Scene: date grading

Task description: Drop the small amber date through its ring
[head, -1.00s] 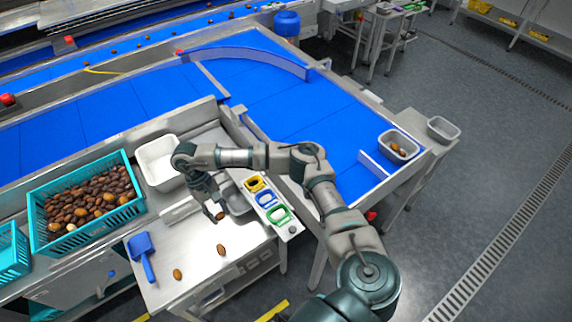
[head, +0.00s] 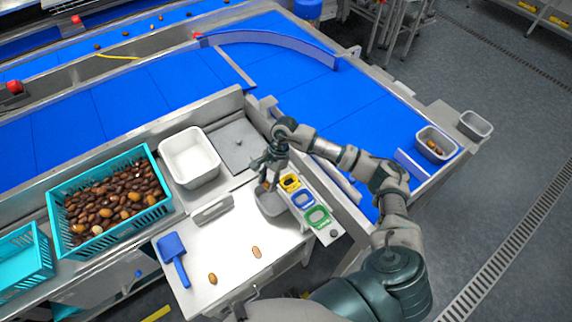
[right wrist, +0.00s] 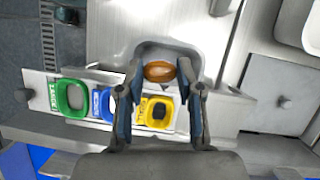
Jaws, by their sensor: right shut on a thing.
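My right gripper (head: 266,186) is over the grey tub beside the ring plate in the head view. In the right wrist view my right gripper (right wrist: 162,80) is shut on an amber-brown date (right wrist: 160,71), held crosswise between the fingertips with the grey tub (right wrist: 182,52) behind it. The yellow ring (right wrist: 174,120) is just below the date in that view, with a dark opening. The blue ring (right wrist: 96,103) and green ring (right wrist: 62,98) lie to its left. A dark part at the head view's bottom edge may be my left gripper (head: 245,300); its jaws are unclear.
Two loose dates (head: 212,279) lie on the steel table near a blue scoop (head: 172,247). A teal crate (head: 62,222) of dates stands left, a white tub (head: 190,157) behind. A blue conveyor (head: 290,90) runs beyond.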

